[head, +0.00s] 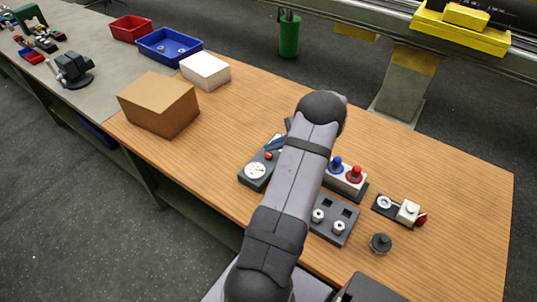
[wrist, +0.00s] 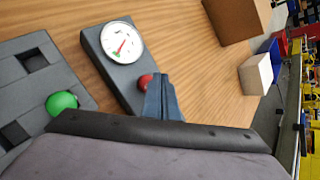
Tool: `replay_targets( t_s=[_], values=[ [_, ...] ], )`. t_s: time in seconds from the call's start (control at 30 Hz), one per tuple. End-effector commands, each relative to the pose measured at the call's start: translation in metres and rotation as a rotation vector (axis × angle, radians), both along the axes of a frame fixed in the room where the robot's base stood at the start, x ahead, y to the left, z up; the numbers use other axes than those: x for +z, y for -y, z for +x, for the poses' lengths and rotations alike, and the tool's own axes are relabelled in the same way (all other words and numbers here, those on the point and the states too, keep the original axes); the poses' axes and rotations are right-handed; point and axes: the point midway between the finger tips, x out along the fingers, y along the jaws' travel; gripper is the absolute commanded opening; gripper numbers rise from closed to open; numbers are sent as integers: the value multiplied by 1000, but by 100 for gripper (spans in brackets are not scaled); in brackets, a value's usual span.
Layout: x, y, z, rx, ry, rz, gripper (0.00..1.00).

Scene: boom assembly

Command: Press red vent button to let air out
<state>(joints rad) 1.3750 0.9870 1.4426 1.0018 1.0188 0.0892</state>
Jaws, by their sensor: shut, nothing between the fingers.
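The gauge unit is a dark box (head: 251,182) with a round white dial, left of my arm in the head view. It also shows in the wrist view (wrist: 118,75), where the dial (wrist: 122,41) has a red needle and a green mark. The red vent button (head: 268,156) sits on the box near the dial; in the wrist view the red button (wrist: 145,81) is partly hidden by my fingers. My gripper (wrist: 158,82) is shut and empty, its blue-grey fingers right beside the button. I cannot tell whether they touch it. The fingers also show in the head view (head: 274,143).
A white box with blue and red knobs (head: 346,177), a dark block with square holes (head: 334,228) and a small black knob (head: 380,243) stand right of my arm. A green knob (wrist: 61,103) shows in the wrist view. A cardboard box (head: 158,104) stands further left.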

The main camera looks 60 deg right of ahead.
Motion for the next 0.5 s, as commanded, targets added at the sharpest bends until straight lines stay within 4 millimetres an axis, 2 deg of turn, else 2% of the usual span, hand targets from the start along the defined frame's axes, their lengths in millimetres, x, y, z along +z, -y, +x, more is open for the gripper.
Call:
replay_targets(
  t_s=[0.23,0.5],
  values=[
    [-8,0,0,0,0,0,0],
    [-8,0,0,0,0,0,0]
  ],
)
